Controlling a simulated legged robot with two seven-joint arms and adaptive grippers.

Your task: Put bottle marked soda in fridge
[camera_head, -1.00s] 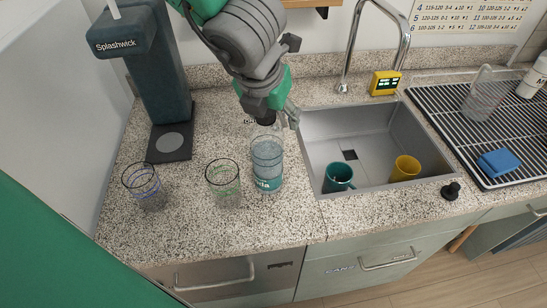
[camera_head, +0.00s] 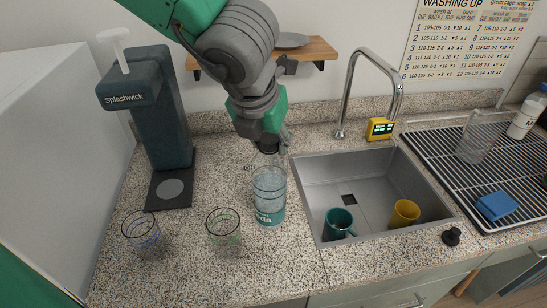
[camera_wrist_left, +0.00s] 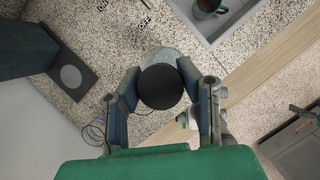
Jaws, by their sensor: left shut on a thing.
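My left gripper (camera_head: 268,152) comes down from above and is shut on the bottle's top. In the left wrist view the bottle's round black cap (camera_wrist_left: 161,87) sits between the two fingers of the gripper (camera_wrist_left: 158,90). No fridge can be made out for certain.
Two patterned glasses (camera_head: 224,231) (camera_head: 142,234) stand left of the bottle. A dark Splashwick machine (camera_head: 152,110) is behind them. The sink (camera_head: 385,165) holds a teal mug (camera_head: 338,222) and a yellow mug (camera_head: 404,213). A drying rack (camera_head: 470,165) lies right.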

